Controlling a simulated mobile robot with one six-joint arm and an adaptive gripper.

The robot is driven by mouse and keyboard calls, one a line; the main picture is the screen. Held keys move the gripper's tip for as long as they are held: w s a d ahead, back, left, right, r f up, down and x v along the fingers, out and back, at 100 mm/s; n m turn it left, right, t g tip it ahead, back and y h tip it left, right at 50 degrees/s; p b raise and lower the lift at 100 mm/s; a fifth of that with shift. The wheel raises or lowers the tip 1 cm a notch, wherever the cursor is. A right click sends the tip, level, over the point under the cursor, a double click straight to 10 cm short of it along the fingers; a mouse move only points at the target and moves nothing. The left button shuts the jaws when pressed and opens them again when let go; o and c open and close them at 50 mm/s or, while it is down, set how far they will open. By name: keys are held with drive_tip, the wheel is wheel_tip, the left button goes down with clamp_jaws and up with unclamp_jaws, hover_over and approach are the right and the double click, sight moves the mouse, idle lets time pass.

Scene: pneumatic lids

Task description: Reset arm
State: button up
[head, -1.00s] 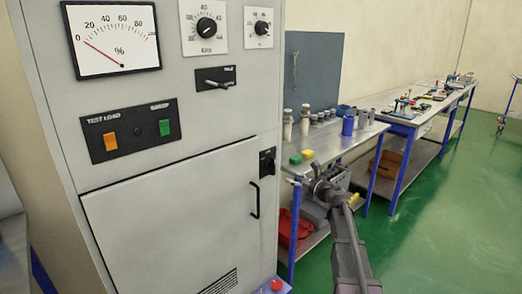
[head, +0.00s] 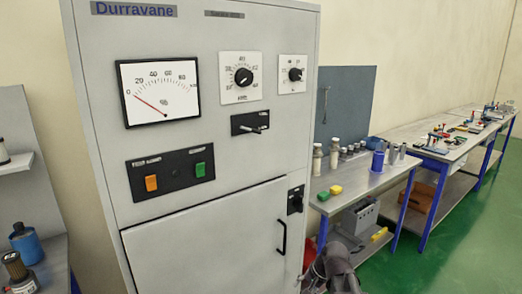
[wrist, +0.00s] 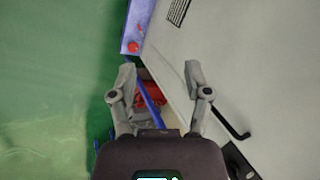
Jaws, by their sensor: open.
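My gripper (wrist: 160,82) is open and empty in the wrist view, its two fingers spread apart. Past the fingers lie the front of the grey cabinet (wrist: 190,70) on the right and green floor (wrist: 50,90) on the left. In the head view my arm shows low at the bottom, to the right of the grey Durravane cabinet (head: 206,228), and my fingertips cannot be made out there. The cabinet door is shut, with a black handle (head: 282,238) that also shows in the wrist view (wrist: 232,124).
A metal workbench (head: 350,185) with white bottles, a blue cup (head: 378,160) and green and yellow blocks stands right of the cabinet. More benches run to the back right. A shelf (head: 15,164) with containers is at the left. Green floor is open at the right.

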drive_tip(key=s+d+r+n+g+h+p, duration=0.1)
drive_tip(key=s+d+n+g+h+p, duration=0.1)
drive_tip(key=s, duration=0.7)
drive_tip(key=shift+d+n+h, duration=0.6)
drive_tip(key=shift+n+h, duration=0.5)
drive_tip(key=shift+n, duration=0.8)
